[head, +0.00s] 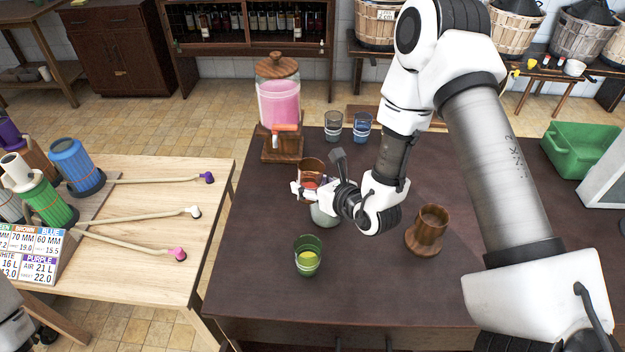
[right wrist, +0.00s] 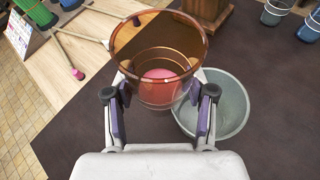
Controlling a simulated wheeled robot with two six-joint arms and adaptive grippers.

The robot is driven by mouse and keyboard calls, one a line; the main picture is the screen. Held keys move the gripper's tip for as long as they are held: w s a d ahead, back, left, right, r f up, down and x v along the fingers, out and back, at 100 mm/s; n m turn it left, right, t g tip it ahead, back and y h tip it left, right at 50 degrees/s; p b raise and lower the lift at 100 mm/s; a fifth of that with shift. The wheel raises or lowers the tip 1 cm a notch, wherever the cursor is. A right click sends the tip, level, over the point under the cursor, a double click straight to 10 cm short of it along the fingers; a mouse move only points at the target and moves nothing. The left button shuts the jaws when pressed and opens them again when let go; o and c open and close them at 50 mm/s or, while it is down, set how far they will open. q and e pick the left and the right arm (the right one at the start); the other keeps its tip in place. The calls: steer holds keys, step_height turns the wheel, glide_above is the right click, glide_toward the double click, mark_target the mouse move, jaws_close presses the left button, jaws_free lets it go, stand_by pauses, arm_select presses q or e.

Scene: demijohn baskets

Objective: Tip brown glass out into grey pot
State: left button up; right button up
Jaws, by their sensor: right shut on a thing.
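The brown glass (head: 311,170) is a clear brownish tumbler with pink liquid in its bottom. My right gripper (head: 312,188) is shut on it and holds it upright above the table; the glass also shows between the fingers in the right wrist view (right wrist: 160,62). The grey pot (head: 325,213) stands on the dark table just below, partly hidden by my gripper. In the right wrist view the grey pot (right wrist: 232,112) is open, lies beside and below the glass to the right, and its visible inside looks empty.
A green glass (head: 308,258) with yellow liquid stands in front. A wooden cup (head: 427,229) stands right. A dispenser of pink liquid (head: 279,103) and two glasses, grey (head: 333,127) and blue (head: 362,127), stand behind. A green crate (head: 580,148) is far right.

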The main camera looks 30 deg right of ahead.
steer(key=shift+s+a+r+m+y, duration=0.15)
steer(key=shift+a+r+m+y, duration=0.25)
steer(key=shift+m, duration=0.3)
steer(key=shift+s+a+m+y, duration=0.2)
steer(key=shift+m+y, duration=0.4)
steer(key=shift+m, duration=0.1)
steer(key=shift+s+a+f+m+y, duration=0.15)
steer(key=shift+a+m+y, duration=0.1)
steer(key=shift+m+y, duration=0.45)
steer(key=shift+a+f+m+y+b, duration=0.15)
steer(key=shift+m+y+b, duration=0.25)
steer(key=shift+m, duration=0.4)
steer(key=shift+w+f+m+t+b, duration=0.3)
steer(key=shift+m+b, duration=0.1)
steer(key=shift+b, duration=0.5)
steer(key=m+b, duration=0.1)
steer(key=y+b, duration=0.1)
steer(key=b, duration=0.1)
steer(key=shift+s+a+f+m, duration=0.1)
steer(key=shift+s+f+m, duration=0.1)
steer(key=shift+m, duration=0.2)
steer(key=shift+r+p, duration=0.3)
arm_select(q)
step_height(320, 180, down, 4)
steer(key=shift+s+f, duration=0.1)
arm_select(e)
steer(key=shift+w, duration=0.1)
